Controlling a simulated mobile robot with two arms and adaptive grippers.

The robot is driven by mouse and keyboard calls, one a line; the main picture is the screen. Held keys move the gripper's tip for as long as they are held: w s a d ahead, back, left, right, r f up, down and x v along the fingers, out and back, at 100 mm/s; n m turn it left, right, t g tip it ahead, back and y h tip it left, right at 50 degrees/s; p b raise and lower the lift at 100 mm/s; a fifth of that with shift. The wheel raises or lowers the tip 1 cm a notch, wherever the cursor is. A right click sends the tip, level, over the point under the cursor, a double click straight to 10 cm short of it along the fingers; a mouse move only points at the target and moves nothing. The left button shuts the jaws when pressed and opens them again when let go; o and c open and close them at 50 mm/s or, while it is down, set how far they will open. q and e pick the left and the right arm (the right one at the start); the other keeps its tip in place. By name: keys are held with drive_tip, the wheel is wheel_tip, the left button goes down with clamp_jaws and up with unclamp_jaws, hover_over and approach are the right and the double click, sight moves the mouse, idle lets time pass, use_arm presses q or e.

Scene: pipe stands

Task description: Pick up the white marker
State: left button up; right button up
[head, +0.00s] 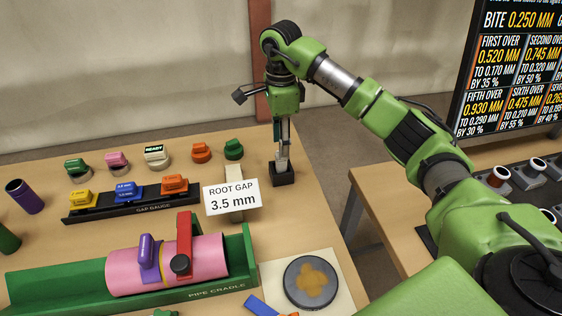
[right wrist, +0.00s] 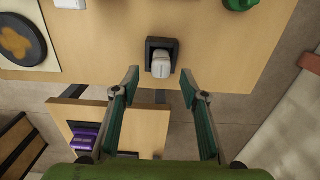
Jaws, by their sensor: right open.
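The white marker (head: 283,164) stands in a small black square holder (head: 283,178) near the back right edge of the bench. In the right wrist view, the marker (right wrist: 161,66) shows with the holder (right wrist: 152,44) around it. My right gripper (head: 282,146) points down above the holder, close to the marker. In the right wrist view, my right gripper (right wrist: 160,78) is open, with one fingertip on either side of the marker and gaps between. It does not grip the marker. My left gripper is not in view.
A sign (head: 231,197) reading "ROOT GAP 3.5 mm" stands left of the holder. A gap gauge rack (head: 130,208) and a green pipe cradle (head: 240,262) with a pink pipe (head: 120,272) lie further left. A second table (head: 395,225) stands at the right.

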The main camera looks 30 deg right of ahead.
sight(281, 165)
wheel_tip(281, 165, down, 4)
drive_tip(key=shift+r+p, duration=0.2)
drive_tip(key=shift+p, duration=0.6)
drive_tip(key=shift+w+d+f, duration=0.1)
drive_tip(key=shift+f, duration=0.5)
clamp_jaws()
drive_tip(key=shift+r, duration=0.15)
